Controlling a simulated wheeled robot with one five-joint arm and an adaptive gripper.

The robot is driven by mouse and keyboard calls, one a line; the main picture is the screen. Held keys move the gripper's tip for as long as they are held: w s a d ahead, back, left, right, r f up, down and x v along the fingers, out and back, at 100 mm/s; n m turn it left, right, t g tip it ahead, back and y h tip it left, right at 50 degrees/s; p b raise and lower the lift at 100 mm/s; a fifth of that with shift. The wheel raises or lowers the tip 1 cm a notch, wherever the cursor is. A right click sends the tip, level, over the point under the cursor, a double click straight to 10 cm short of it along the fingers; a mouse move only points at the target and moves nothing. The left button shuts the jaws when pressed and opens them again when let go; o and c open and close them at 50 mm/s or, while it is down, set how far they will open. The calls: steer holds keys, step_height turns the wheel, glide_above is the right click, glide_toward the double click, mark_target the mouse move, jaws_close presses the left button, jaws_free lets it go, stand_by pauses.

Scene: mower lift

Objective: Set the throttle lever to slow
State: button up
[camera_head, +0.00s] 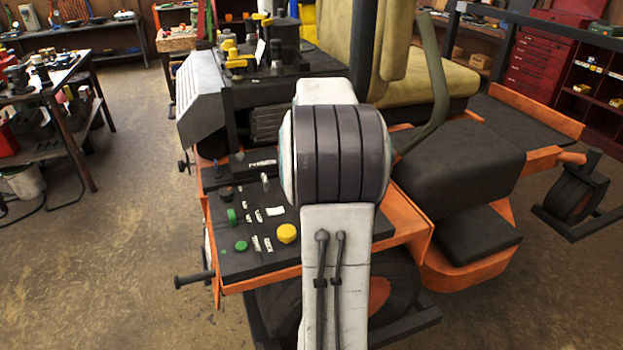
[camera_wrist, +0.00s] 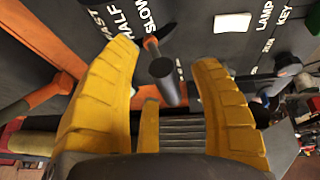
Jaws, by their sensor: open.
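In the wrist view, my gripper (camera_wrist: 165,62) is open, with its two yellow fingers spread wide. The throttle lever (camera_wrist: 164,80) shows between them as a dark cylindrical knob on a thin orange-brown stem. Gaps show between the knob and both fingers, and the knob points toward the gripper. The stem's base is by the SLOW label (camera_wrist: 150,12), past the HALF label (camera_wrist: 121,20) and the FAST label (camera_wrist: 90,20). I cannot tell its exact setting. In the head view, my arm hides the gripper, and I cannot clearly pick out the lever.
The dark control panel (camera_head: 250,259) on the orange mower carries a yellow knob (camera_head: 287,233), a green knob (camera_head: 241,246) and small switches. A black seat cushion (camera_head: 465,165) is at the right. A cluttered workbench (camera_head: 60,90) stands at the left, with open floor between.

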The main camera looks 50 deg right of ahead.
jaws_close()
stand_by(0.3)
steer(key=shift+f+b, duration=0.15)
steer(key=shift+b, duration=0.2)
steer(key=shift+w+a+f+b, duration=0.1)
steer(key=shift+a+f+b, duration=0.05)
steer(key=shift+b, duration=0.25)
steer(key=shift+w+a+b, duration=0.25)
steer(key=shift+a+b, duration=0.2)
steer(key=shift+b, duration=0.05)
jaws_free()
